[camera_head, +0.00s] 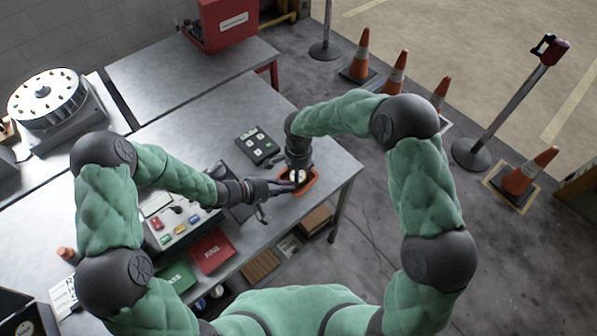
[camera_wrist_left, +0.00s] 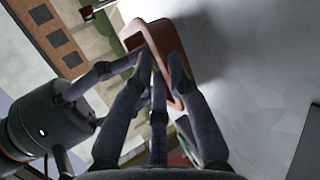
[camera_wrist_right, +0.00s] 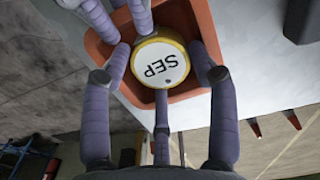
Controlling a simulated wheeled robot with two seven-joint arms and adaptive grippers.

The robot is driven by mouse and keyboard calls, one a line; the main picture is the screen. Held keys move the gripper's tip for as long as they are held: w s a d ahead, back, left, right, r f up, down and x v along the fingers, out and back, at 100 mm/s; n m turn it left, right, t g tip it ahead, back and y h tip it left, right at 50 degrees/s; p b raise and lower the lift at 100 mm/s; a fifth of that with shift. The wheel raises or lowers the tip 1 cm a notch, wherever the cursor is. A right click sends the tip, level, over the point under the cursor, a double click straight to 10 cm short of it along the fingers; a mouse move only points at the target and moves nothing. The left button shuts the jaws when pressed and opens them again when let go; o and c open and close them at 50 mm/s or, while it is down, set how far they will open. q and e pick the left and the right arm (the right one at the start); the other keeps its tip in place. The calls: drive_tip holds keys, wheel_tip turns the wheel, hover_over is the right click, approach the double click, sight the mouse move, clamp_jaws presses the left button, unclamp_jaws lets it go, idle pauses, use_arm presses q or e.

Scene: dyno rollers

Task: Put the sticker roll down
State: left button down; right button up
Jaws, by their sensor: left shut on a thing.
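The sticker roll (camera_wrist_right: 162,62), white-faced with a yellow rim and marked SEP, lies inside an orange tray (camera_wrist_right: 205,28) in the right wrist view. The tray (camera_head: 310,180) is at the table's front right edge in the head view. My right gripper (camera_wrist_right: 162,78) is above the roll, its fingers spread on either side with gaps. My left gripper (camera_wrist_left: 163,58) is shut on the near wall of the tray; its fingers show beside the roll in the right wrist view. The exact contact is partly hidden, and the roll is not seen in the left wrist view.
A dark button pad (camera_head: 257,145) lies on the table behind the tray. A control box with coloured buttons (camera_head: 180,222) and a red box (camera_head: 212,250) are to the left. The table (camera_head: 215,110) is clear behind the pad. Cones (camera_head: 525,172) stand on the floor at right.

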use_arm(q)
drive_tip(key=shift+s+f, duration=0.1)
drive_tip(key=shift+f, duration=0.05)
use_arm(e)
drive_tip(key=shift+w, duration=0.1)
wheel_tip(320, 180, up, 12)
drive_tip(key=shift+r, duration=0.2)
use_arm(q)
drive_tip(key=c, duration=1.1)
unclamp_jaws()
drive_tip(key=shift+a+r, duration=0.2)
drive_tip(key=v, duration=1.1)
drive_tip(key=shift+s+a+r, duration=0.1)
drive_tip(key=shift+a, duration=0.15)
